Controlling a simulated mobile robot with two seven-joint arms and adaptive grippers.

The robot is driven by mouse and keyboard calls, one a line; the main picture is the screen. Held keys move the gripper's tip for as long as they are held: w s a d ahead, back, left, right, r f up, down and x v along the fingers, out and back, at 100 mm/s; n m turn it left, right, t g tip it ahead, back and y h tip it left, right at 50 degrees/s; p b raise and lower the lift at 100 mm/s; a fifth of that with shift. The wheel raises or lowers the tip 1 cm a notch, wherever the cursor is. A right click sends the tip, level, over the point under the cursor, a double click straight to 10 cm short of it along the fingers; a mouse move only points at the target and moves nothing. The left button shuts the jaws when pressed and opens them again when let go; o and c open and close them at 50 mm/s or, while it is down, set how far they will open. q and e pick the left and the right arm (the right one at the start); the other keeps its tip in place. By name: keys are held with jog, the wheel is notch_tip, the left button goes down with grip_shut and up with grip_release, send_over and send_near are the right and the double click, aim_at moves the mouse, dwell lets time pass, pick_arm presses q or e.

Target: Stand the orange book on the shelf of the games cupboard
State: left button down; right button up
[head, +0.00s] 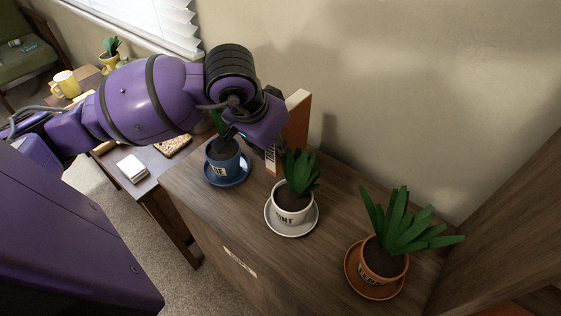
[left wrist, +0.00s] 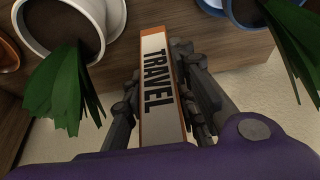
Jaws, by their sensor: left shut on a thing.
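The orange book (head: 297,122) is upright near the wall, with a white spine reading TRAVEL in the left wrist view (left wrist: 158,85). My left gripper (head: 268,148) is shut on it, one finger on each side of the spine. The book is over the back of the wooden cupboard top (head: 215,215), behind the white pot and right of the blue pot. I cannot tell whether its lower edge touches the wood. The gripper and arm hide part of the book. My right gripper is not in view.
Potted plants on saucers stand along the cupboard top: a blue pot (head: 222,160), a white pot (head: 291,206) and an orange pot (head: 381,268). The blue and white ones are close to the book. A lower desk with a yellow mug (head: 66,84) is at left.

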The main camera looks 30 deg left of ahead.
pick_arm(q)
jog(key=shift+w+f, duration=0.15)
jog(key=shift+f, duration=2.2)
jog(key=c, duration=1.4)
grip_release()
jog(key=shift+r, duration=0.1)
